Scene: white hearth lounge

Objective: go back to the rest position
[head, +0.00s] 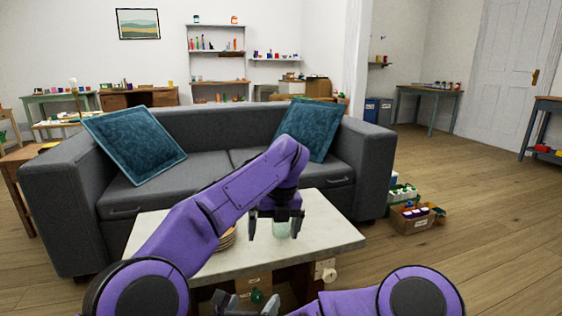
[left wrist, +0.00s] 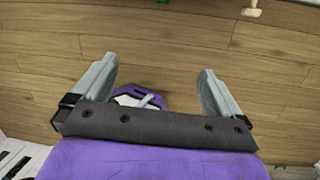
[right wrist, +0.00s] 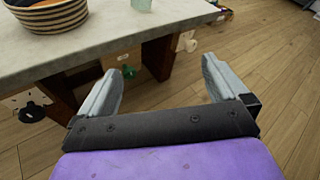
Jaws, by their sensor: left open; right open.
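My left gripper (head: 275,228) is open in the head view, in front of the coffee table's top. In the left wrist view its two fingers (left wrist: 158,85) are wide apart with nothing held, over wooden floor. My right gripper (head: 245,302) is low at the bottom of the head view, on the near side of the table. In the right wrist view its fingers (right wrist: 162,85) are open and empty, facing the table's edge and floor.
The coffee table (head: 330,238) bears a pale green cup (head: 281,230) and a striped bowl (head: 228,240), partly hidden by my left arm. A grey sofa (head: 200,168) stands behind. A crate (head: 412,222) sits at right.

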